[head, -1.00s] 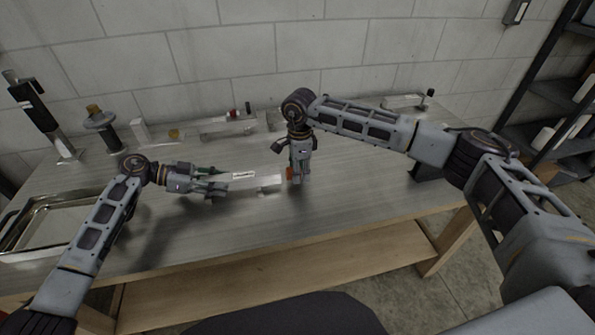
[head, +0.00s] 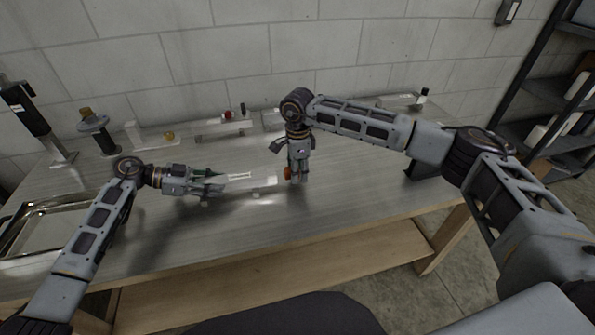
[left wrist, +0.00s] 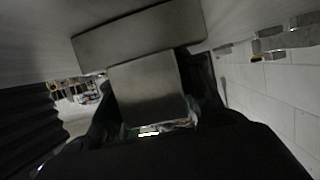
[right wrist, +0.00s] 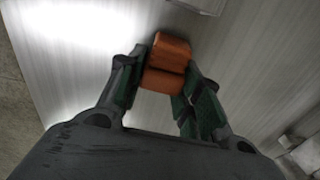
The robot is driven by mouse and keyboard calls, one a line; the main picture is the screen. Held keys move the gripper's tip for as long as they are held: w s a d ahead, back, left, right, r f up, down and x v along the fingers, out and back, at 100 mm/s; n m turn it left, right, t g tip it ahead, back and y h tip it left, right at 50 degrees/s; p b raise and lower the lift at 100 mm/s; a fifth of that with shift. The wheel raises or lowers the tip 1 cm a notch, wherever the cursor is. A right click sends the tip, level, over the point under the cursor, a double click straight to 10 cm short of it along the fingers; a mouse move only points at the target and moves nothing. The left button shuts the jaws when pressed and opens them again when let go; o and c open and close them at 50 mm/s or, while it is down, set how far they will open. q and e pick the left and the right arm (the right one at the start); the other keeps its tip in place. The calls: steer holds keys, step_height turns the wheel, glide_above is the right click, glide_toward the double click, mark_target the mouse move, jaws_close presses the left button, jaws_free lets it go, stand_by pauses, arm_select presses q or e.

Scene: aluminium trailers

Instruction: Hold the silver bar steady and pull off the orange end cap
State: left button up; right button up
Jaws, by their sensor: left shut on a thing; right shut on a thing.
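The silver bar (head: 262,182) lies level just above the bench, with a white label on its top. My left gripper (head: 218,184) is shut on its left part. In the left wrist view the bar (left wrist: 150,90) is a grey metal block between dark fingers. The orange end cap (head: 287,173) is at my right gripper (head: 293,177), which points down just right of the bar's right end. In the right wrist view the cap (right wrist: 166,65) sits between the two fingers, shut on it. The cap looks apart from the bar, with a narrow gap in the head view.
The metal bench (head: 350,200) is clear in front and to the right. Behind stand a fixture with a red knob (head: 228,115), a brass-topped post (head: 95,125) and a dark upright tool (head: 30,110). A metal tray (head: 40,228) lies at the left.

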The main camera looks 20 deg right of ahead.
steer(key=shift+r, duration=4.4)
arm_select(q)
steer(key=o, duration=1.2)
steer(key=shift+o, duration=0.2)
steer(key=shift+a, duration=0.1)
steer(key=shift+v, duration=5.95)
steer(key=shift+s, duration=0.1)
